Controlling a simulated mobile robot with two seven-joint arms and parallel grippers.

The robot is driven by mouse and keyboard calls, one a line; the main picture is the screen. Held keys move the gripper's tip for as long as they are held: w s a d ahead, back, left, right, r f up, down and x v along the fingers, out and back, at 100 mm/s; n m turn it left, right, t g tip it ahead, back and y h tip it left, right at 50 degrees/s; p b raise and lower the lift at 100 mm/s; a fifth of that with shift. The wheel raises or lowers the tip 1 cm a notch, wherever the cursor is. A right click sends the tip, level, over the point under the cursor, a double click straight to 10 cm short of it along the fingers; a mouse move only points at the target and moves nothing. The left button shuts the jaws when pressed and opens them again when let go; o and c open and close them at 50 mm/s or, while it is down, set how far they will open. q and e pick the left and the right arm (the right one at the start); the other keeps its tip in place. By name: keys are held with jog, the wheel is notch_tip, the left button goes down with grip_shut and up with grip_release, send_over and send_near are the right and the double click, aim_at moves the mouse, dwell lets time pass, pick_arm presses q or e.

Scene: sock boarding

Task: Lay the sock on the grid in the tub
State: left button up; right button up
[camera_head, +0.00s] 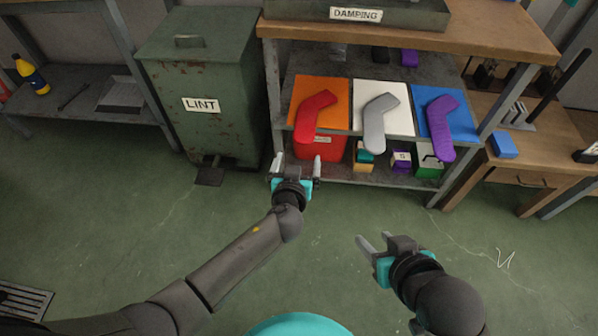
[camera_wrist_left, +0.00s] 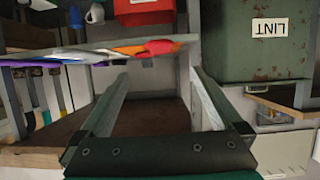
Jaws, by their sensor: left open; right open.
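A red sock-shaped piece (camera_head: 315,112), a grey one (camera_head: 381,123) and a purple one (camera_head: 440,126) lie on orange, white and blue mats on the shelf. I cannot tell which are socks and which are boards. The dark green tub (camera_head: 425,17) marked DAMPING stands on the wooden top above; its inside and any grid are out of view. My left gripper (camera_head: 298,165) is open and empty, below and in front of the red piece, which shows edge-on in the left wrist view (camera_wrist_left: 160,47). My right gripper (camera_head: 375,242) is open and empty over the floor.
A green LINT bin (camera_head: 200,85) stands left of the shelf. The lower shelf holds a red box (camera_head: 318,146) and small boxes. A wooden workbench (camera_head: 540,165) with a blue block (camera_head: 503,145) stands at right. The floor in front is clear.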

pick_arm(q)
jog(key=s+a+r+m+g+h, duration=0.1)
jog(key=s+a+r+g, duration=0.1)
jog(key=s, duration=0.8)
jog(key=s+a+r+m+g, duration=0.1)
jog(key=s+a+r+g, duration=0.2)
jog(key=s, duration=0.8)
jog(key=shift+s+a+r+g+h, duration=0.3)
jog(key=shift+a+r, duration=0.35)
jog(key=shift+a, duration=0.5)
pick_arm(e)
jog(key=shift+s+d, duration=0.1)
jog(key=shift+s, duration=0.1)
pick_arm(q)
jog(key=shift+w+f+p, duration=0.1)
jog(key=shift+p, duration=0.5)
pick_arm(e)
jog(key=shift+f, duration=0.15)
